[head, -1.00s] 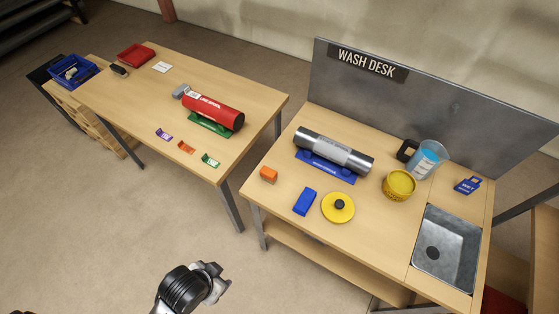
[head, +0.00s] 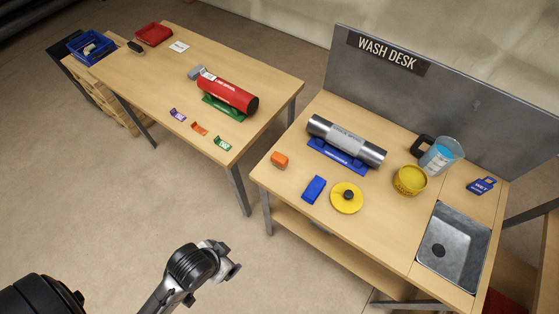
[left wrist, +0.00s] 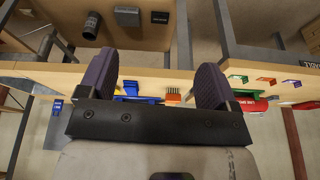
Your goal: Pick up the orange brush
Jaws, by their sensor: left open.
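The orange brush (head: 279,160) lies on the wash desk near its left front corner, left of a blue block (head: 313,189). My left gripper (head: 232,270) hangs in front of the desk, below and left of the brush in the head view, apart from it. In the left wrist view the left gripper (left wrist: 158,65) is open, with nothing between its fingers. Beyond them, the orange brush (left wrist: 173,97) shows its bristles past the desk edge. My right gripper is in neither view.
On the wash desk (head: 280,190) stand a steel cylinder on a blue stand (head: 345,143), a yellow disc (head: 347,198), a yellow tub (head: 410,180), a jug (head: 441,155) and a sink (head: 453,247). The left table (head: 200,55) holds a red cylinder (head: 228,93). Open floor lies before both.

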